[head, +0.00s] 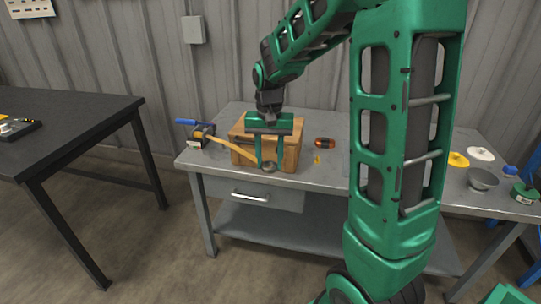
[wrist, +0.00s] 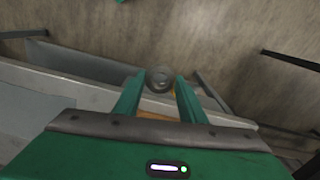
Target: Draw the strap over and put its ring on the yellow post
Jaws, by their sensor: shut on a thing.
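A wooden box (head: 291,147) stands on the grey workbench. A yellow strap (head: 229,147) runs from a blue-handled piece (head: 187,122) at the bench's left, across the front of the box, to a grey ring (head: 268,168). My gripper (head: 268,162) points down at the front of the box and is shut on the ring. In the wrist view the ring (wrist: 160,86) sits between the fingertips, with a bit of yellow beside it. A small yellow piece (head: 317,159) is on the bench right of the box; I cannot tell if it is the post.
An orange and black object (head: 325,143) lies right of the box. Yellow and white discs (head: 480,154) and a grey bowl (head: 483,179) are at the bench's right end. My arm hides the bench's middle right. A dark table (head: 70,103) stands to the left, across a gap.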

